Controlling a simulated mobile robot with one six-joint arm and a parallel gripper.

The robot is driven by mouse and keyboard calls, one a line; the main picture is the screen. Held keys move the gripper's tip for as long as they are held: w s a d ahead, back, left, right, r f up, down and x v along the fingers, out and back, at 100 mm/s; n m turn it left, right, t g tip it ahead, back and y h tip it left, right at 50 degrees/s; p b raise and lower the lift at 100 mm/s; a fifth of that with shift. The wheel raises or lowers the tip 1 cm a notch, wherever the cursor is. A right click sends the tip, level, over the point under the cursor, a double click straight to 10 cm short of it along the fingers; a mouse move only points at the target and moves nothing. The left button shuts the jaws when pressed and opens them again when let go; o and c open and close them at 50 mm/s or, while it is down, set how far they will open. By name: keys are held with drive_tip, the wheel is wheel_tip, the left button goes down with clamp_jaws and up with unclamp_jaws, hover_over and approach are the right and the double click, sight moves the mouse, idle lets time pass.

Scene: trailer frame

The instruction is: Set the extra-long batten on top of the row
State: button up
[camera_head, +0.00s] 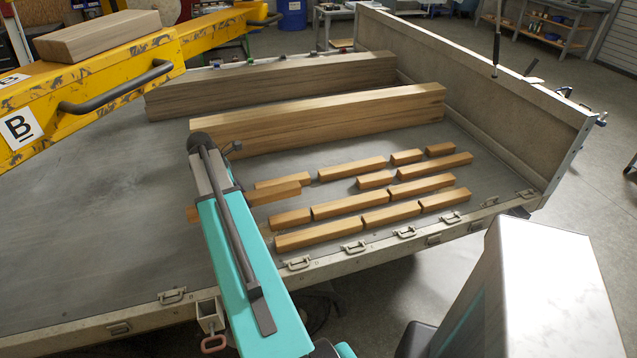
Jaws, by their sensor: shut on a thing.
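Wooden battens of differing lengths lie in several lines on the grey trailer bed, right of my teal arm. The front line includes a long batten (318,235) and a shorter one (391,214). The back line includes another long batten (351,168). One batten (277,194) passes behind my arm; its left end shows on the arm's other side. It overlaps a back-line batten in the picture. My gripper is hidden behind my arm.
Two thick beams (320,118) (275,83) lie behind the battens. A yellow beam (110,80) with a wooden block (97,36) on it crosses the upper left. A tall side wall (480,95) bounds the right. The bed's left part (100,230) is bare.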

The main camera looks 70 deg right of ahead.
sight(287, 189)
drive_tip(key=s+d, duration=0.3)
drive_tip(key=s, duration=0.1)
drive_tip(key=s+d+p, duration=0.1)
drive_tip(key=s+d, duration=0.2)
drive_tip(key=s+d+p, duration=0.1)
drive_tip(key=s+d, duration=0.2)
drive_tip(key=s, duration=0.1)
drive_tip(key=shift+s+r, duration=0.15)
drive_tip(key=shift+s, duration=0.2)
drive_tip(key=s+d+p, duration=0.2)
drive_tip(key=s+d, duration=0.3)
drive_tip(key=s, duration=0.5)
drive_tip(key=shift+m+g, duration=0.3)
drive_tip(key=shift+m, duration=0.1)
drive_tip(key=shift+f, duration=0.3)
drive_tip(key=shift+f+b, duration=2.3)
drive_tip(key=shift+f, duration=0.75)
drive_tip(key=shift+f, duration=0.2)
drive_tip(key=o, duration=1.4)
drive_tip(key=shift+a, duration=0.1)
